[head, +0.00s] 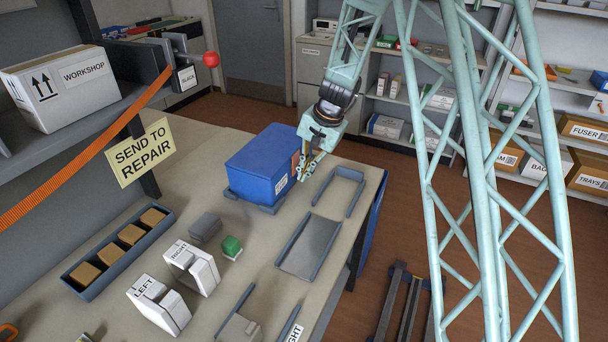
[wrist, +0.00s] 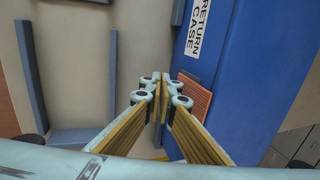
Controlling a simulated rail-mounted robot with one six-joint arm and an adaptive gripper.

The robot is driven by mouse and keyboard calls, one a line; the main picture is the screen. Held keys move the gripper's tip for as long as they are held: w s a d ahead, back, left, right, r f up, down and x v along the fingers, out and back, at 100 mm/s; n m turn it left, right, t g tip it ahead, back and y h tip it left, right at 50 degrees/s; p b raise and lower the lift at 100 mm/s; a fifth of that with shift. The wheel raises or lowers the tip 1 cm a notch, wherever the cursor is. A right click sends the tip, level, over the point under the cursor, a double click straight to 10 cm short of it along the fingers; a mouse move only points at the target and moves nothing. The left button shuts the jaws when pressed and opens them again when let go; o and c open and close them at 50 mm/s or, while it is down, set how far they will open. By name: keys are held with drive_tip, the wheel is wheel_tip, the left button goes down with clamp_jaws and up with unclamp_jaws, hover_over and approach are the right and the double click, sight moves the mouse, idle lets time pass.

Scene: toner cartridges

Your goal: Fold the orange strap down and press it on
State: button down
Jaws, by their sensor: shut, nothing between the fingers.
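The blue case (head: 262,165) stands on the bench with its lid closed. Its wall fills the right of the wrist view (wrist: 240,60), with a white "RETURN CASE" label. A ribbed orange strap piece (wrist: 194,100) lies against that wall; a bit of orange also shows at the case's right end in the head view (head: 296,160). I cannot tell whether its whole length is pressed flat. My gripper (head: 305,178) is shut and empty beside this end. In the wrist view its fingertips (wrist: 160,80) are left of the orange piece and partly cover its surroundings.
A long orange strap (head: 75,165) runs down left from a "SLACK" clamp (head: 187,78). Grey trays (head: 310,245), white LEFT (head: 158,305) and RIGHT (head: 191,267) blocks, a green block (head: 231,245) and a bin of brown blocks (head: 118,252) occupy the bench front.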

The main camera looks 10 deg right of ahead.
drive_tip(key=shift+r, duration=0.4)
drive_tip(key=shift+s+d, duration=0.1)
drive_tip(key=shift+d, duration=0.05)
drive_tip(key=shift+s+d+f+b, duration=0.1)
drive_tip(key=shift+s+d+b, duration=0.5)
drive_tip(key=shift+d, duration=0.3)
drive_tip(key=shift+s+d, duration=1.15)
drive_tip(key=shift+d, duration=0.4)
drive_tip(key=shift+s+d, duration=1.1)
drive_tip(key=shift+d, duration=0.45)
drive_tip(key=shift+s+d, duration=1.15)
drive_tip(key=shift+d, duration=0.4)
